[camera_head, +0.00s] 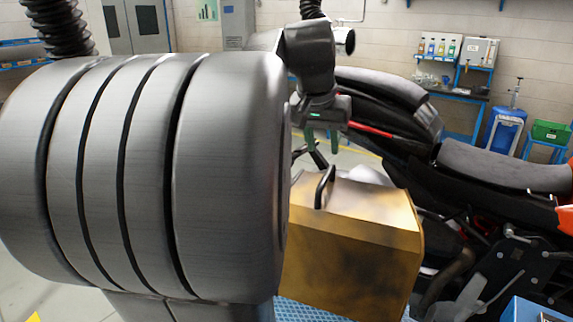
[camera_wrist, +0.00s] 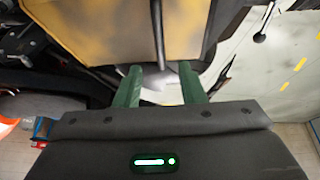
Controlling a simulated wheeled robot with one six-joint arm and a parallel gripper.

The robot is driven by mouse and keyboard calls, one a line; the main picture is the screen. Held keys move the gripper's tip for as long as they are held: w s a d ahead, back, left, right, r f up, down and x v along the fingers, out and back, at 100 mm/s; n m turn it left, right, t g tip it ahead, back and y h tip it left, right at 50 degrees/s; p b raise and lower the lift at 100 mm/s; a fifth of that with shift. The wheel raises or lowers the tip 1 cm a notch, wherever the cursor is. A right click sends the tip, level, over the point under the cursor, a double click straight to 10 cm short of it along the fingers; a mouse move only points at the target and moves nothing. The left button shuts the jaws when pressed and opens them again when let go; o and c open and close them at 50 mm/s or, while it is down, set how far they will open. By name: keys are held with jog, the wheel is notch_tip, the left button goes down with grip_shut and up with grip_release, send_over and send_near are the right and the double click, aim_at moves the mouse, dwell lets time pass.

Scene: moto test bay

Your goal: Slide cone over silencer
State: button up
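A large brass-coloured, box-like hood (camera_head: 355,245) with dark smudges stands in the middle of the head view; it may be the cone. A black handle (camera_head: 325,187) rises from its top. My gripper (camera_head: 321,147) is above the hood, pointing down near the handle. In the wrist view, the green fingers of my gripper (camera_wrist: 160,80) are apart with nothing clamped between them. The hood (camera_wrist: 95,30) and its dark handle bar (camera_wrist: 158,35) lie just beyond the fingertips, the bar lined up with the gap. I cannot make out the silencer clearly; the hood covers part of the motorcycle.
A black motorcycle (camera_head: 470,190) stands behind and right of the hood. A blue perforated surface (camera_head: 300,312) lies under the hood. Blue benches (camera_head: 460,105) stand along the back wall. My own large grey arm link blocks the left half of the head view.

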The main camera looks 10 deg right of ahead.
aim_at(326, 175)
jog(key=x, duration=0.9)
grip_shut()
